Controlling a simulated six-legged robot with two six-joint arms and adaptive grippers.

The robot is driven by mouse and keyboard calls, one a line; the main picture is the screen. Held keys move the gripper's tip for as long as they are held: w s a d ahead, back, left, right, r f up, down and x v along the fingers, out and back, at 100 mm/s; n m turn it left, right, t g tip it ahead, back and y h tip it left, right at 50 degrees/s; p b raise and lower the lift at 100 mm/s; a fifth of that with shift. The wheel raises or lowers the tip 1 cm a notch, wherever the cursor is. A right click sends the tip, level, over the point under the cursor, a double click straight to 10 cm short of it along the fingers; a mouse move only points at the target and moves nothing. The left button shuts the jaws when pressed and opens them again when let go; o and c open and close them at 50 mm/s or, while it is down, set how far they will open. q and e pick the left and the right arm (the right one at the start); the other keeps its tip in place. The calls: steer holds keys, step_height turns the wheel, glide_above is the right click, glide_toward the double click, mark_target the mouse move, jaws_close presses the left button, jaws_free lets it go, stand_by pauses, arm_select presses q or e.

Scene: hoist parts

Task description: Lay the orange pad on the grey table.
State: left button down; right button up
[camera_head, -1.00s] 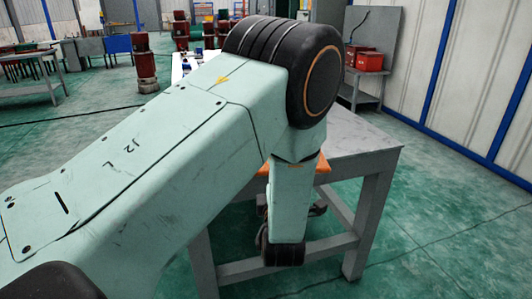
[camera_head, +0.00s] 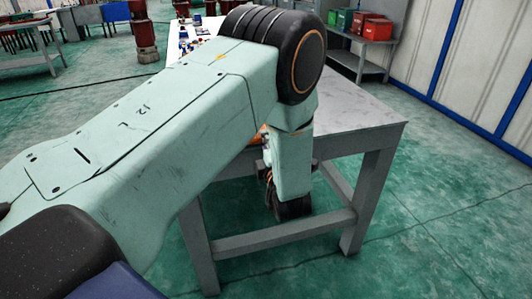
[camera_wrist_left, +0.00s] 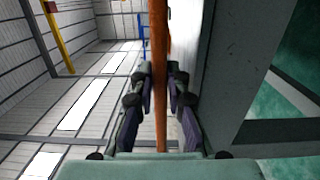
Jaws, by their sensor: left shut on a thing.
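The grey table (camera_head: 368,122) stands ahead, its bare top showing to the right of my left arm. The orange pad (camera_wrist_left: 160,120) is seen edge-on in the left wrist view as a thin upright strip. My left gripper (camera_wrist_left: 159,82) is shut on it, one finger on each side. The table also shows in the wrist view (camera_wrist_left: 232,65), to the right of the pad and apart from it in the picture. In the head view only a sliver of the pad (camera_head: 262,134) shows, and my left arm hides the fingers. My right gripper is not in view.
A white surface with small parts (camera_head: 190,42) lies behind my arm. Red bins (camera_head: 377,29) and a green bin (camera_head: 344,19) stand on a bench at the back right, by the wall. A red cylinder (camera_head: 145,42) stands on the floor. The table's right part is clear.

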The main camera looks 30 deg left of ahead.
arm_select(q)
step_height(320, 180, down, 4)
steer(key=shift+w+r+b, duration=0.1)
steer(key=shift+r+b, duration=0.1)
steer(key=shift+b, duration=0.25)
steer(key=shift+s+a+f, duration=0.1)
steer(key=shift+s, duration=0.1)
steer(key=c, duration=1.3)
jaws_free()
steer(key=shift+w+f, duration=0.1)
steer(key=shift+w, duration=0.05)
steer(key=shift+c, duration=0.2)
steer(key=shift+r, duration=0.2)
steer(key=p+v, duration=0.4)
steer(key=v, duration=0.8)
